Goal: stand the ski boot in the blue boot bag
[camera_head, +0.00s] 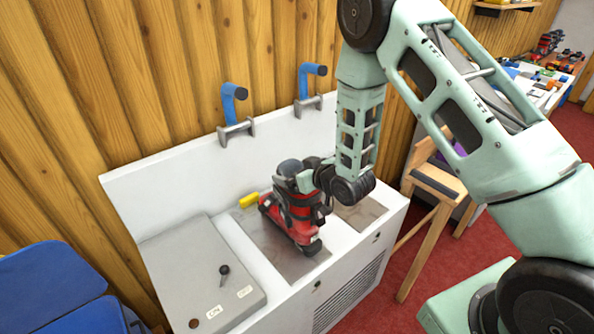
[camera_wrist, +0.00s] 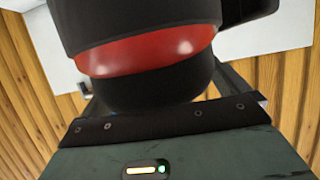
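The ski boot (camera_head: 298,222) is red with black parts and a dark grey cuff. It is upright over a metal plate on the white bench, toe toward the front edge; I cannot tell if its sole touches. My gripper (camera_head: 300,182) reaches the boot's upper cuff from the right. In the wrist view the boot's red and black cuff (camera_wrist: 150,52) fills the space between the fingers, very close to the palm. The finger contact is hidden. A blue padded thing (camera_head: 52,282), perhaps the boot bag, is at the lower left; its opening is not clear.
A grey box (camera_head: 195,270) with a black knob sits on the bench left of the boot. A yellow piece (camera_head: 249,200) lies behind it. Two blue-handled clamps (camera_head: 236,110) stand at the back. A wooden stool (camera_head: 437,185) is at the right.

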